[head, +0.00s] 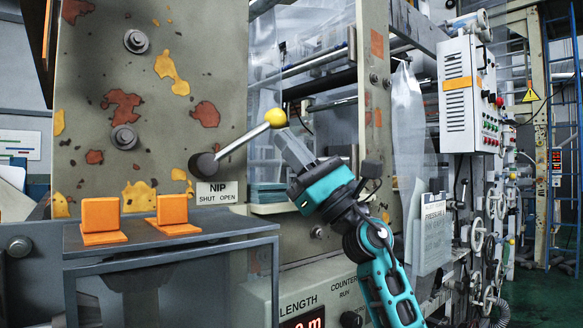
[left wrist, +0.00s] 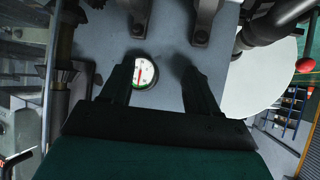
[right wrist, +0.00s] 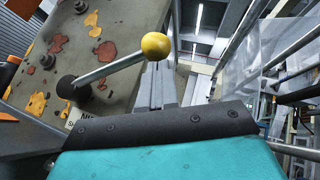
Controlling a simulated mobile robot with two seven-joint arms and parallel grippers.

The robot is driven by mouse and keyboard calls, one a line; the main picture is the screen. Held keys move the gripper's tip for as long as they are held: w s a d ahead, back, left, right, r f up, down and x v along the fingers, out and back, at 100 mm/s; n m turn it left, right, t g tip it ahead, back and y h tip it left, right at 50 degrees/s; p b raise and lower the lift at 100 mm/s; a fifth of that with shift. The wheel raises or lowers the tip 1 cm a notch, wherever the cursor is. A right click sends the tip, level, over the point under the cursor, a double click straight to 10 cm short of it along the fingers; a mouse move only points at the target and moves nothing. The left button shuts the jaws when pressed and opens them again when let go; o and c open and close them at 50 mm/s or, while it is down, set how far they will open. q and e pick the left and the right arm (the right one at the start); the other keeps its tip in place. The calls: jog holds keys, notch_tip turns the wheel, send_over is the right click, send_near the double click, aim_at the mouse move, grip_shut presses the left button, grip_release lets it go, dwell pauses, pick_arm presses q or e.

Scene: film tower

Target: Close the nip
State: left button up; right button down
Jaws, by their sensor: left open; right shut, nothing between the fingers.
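The nip lever (head: 242,140) is a metal rod with a yellow ball knob (head: 276,118). It slants up to the right from a dark hub (head: 204,166) on the worn machine panel. The plate below (head: 217,192) reads NIP, with SHUT at left and OPEN at right; the lever leans to the OPEN side. My right gripper (head: 288,142) is shut and empty, its fingers just below and beside the knob. In the right wrist view the knob (right wrist: 156,46) is by the shut fingers (right wrist: 160,88); contact is unclear. My left gripper (left wrist: 158,75) is open and empty, outside the head view.
Two orange blocks (head: 133,216) sit on a grey ledge left of the lever. A counter box (head: 310,300) is below. A white control cabinet (head: 467,95) stands at right. The left wrist view shows a round gauge (left wrist: 145,72) and a red knob (left wrist: 306,65).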

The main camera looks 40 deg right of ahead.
aim_at(286, 119)
jog(key=r+n+g+y, duration=0.1)
jog(key=n+g, duration=0.1)
jog(key=a+r+n+g+y, duration=0.1)
jog(key=r+n+g, duration=0.1)
jog(key=r+n+g+y+p, duration=0.1)
jog(key=n+g, duration=0.1)
jog(key=n, duration=0.1)
jog(key=shift+s+a+r, duration=0.1)
jog(key=shift+a+r, duration=0.2)
jog(key=shift+r, duration=0.05)
pick_arm(q)
jog(key=s+a+r+y+p, duration=0.1)
jog(key=a+r+p, duration=0.2)
jog(key=p, duration=0.6)
notch_tip(286, 119, up, 2)
jog(key=shift+s+r, duration=0.1)
jog(key=shift+s, duration=0.25)
pick_arm(e)
jog(key=a+r+n+g, duration=0.1)
jog(key=a+n+g, duration=0.1)
jog(key=a+r+n+g+h, duration=0.1)
jog(key=a+r+n+g, duration=0.1)
jog(key=n, duration=0.1)
jog(key=a+r+n+g+h, duration=0.1)
jog(key=a+r+n+g, duration=0.1)
jog(key=a+g, duration=0.1)
jog(key=shift+s+n, duration=0.25)
jog(key=shift+n, duration=0.05)
